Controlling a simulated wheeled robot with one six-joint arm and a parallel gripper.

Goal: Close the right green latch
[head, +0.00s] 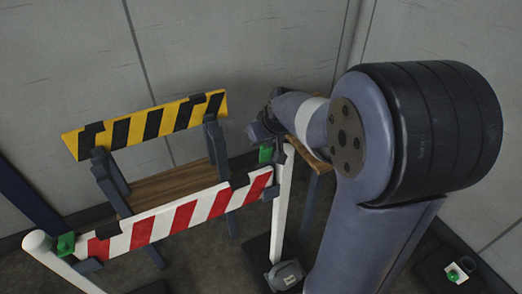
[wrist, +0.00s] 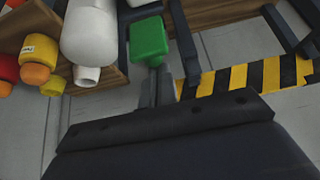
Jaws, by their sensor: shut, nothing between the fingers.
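The right green latch (head: 265,153) is a small green block beside the top of the right white post (head: 282,200), near the right end of the red-and-white board (head: 190,214). It also shows in the wrist view (wrist: 149,38), just beyond the fingertips. My gripper (head: 261,131) is beside and slightly above this latch in the head view, small and dark there. In the wrist view my gripper (wrist: 158,72) has its fingers together and empty, their tips close to the latch; I cannot tell whether they touch. My arm hides part of the area behind the post.
Another green latch (head: 66,245) sits by the left white post (head: 52,258). A yellow-and-black board (head: 146,125) stands behind. A wooden table (head: 316,163) is partly behind my arm. The wrist view shows a white cylinder (wrist: 90,30) and yellow-and-orange bottles (wrist: 38,55) near the latch.

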